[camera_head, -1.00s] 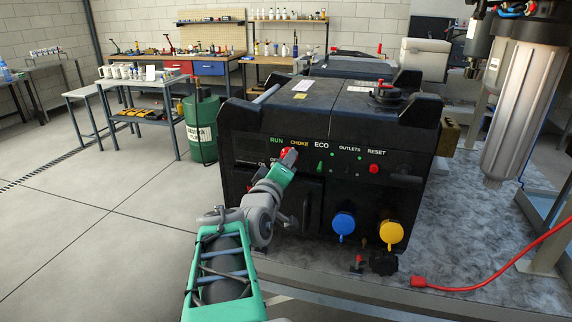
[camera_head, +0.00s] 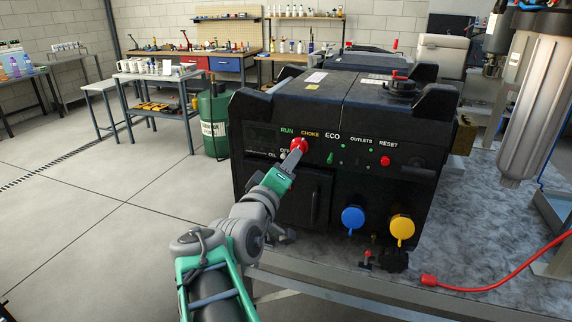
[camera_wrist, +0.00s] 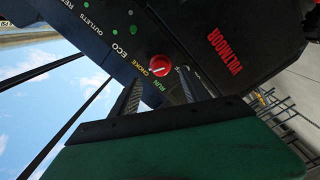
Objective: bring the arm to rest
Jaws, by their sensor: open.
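My gripper (camera_head: 291,157) is in front of the black generator's (camera_head: 270,108) control panel, close to the red choke knob (camera_head: 299,145). In the wrist view the two fingers (camera_wrist: 157,88) are apart with nothing held between them. The red knob (camera_wrist: 160,65) shows just past the fingertips, in the gap between them; whether they touch it I cannot tell. My arm reaches up to the panel from the bottom of the head view, still extended.
The generator stands on a grey bench (camera_head: 465,215). Blue (camera_head: 352,219) and yellow (camera_head: 402,228) outlet caps sit low on its front. A red cable (camera_head: 480,287) lies at right, below a filter housing (camera_head: 535,110). Open floor (camera_head: 90,230) lies to the left.

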